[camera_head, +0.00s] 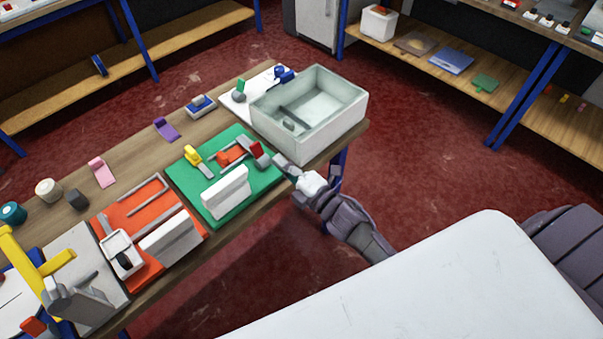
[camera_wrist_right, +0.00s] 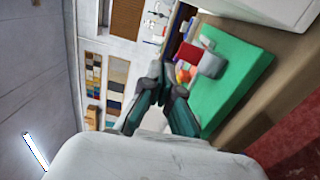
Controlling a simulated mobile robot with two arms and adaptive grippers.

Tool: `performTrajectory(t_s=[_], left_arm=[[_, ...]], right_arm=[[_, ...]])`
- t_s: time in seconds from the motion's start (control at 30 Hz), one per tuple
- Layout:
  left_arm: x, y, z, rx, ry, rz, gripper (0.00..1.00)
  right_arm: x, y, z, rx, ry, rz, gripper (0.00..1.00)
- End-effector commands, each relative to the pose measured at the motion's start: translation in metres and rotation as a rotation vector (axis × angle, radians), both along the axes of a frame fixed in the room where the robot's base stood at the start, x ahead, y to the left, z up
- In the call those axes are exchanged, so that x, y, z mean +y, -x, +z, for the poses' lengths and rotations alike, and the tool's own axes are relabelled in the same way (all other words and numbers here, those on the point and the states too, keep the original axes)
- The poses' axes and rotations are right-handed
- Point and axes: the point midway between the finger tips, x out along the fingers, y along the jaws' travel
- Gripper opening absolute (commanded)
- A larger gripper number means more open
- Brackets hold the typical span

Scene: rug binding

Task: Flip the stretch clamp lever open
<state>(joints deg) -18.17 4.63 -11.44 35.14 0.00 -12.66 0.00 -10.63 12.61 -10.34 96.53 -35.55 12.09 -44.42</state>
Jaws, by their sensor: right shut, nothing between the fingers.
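A green board (camera_head: 214,208) lies on the workbench with a clamp fixture on it. A lever with a red-tipped end (camera_head: 257,149) stands tilted up at the board's right side. A yellow-handled lever (camera_head: 192,155) is at the board's back left, and a white block (camera_head: 225,192) is at its front. My right gripper (camera_head: 277,160) is shut and empty, close beside the red-tipped lever; whether they touch is unclear. In the right wrist view its closed fingertips (camera_wrist_right: 161,76) lie just left of the red part (camera_wrist_right: 188,52) above the green board (camera_wrist_right: 236,75). My left gripper is out of view.
A pale open bin (camera_head: 335,125) stands behind the green board at the bench end. An orange board (camera_head: 115,222) with a white block lies to its left. A pink piece (camera_head: 102,172), a purple piece (camera_head: 166,129) and a blue piece (camera_head: 201,106) line the back. Red floor is clear right of the bench.

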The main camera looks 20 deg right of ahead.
Motion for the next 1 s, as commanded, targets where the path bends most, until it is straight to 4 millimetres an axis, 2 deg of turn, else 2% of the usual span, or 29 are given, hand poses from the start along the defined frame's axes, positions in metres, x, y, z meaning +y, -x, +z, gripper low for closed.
performTrajectory(t_s=[0.13,0.3,0.4,0.7,1.0], left_arm=[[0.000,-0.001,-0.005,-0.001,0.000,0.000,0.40],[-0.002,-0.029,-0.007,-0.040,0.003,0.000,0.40],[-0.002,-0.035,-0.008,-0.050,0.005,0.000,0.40],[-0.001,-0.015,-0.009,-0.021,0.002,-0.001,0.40],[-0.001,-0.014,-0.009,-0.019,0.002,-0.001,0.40]], right_arm=[[-0.009,0.024,0.010,0.000,0.003,0.000,0.00],[-0.018,0.048,0.021,0.000,0.002,0.000,0.00],[-0.021,0.056,0.025,0.000,0.002,0.000,0.00],[-0.023,0.060,0.030,0.000,0.001,-0.001,0.00],[-0.022,0.060,0.029,0.000,0.001,-0.001,0.00]])
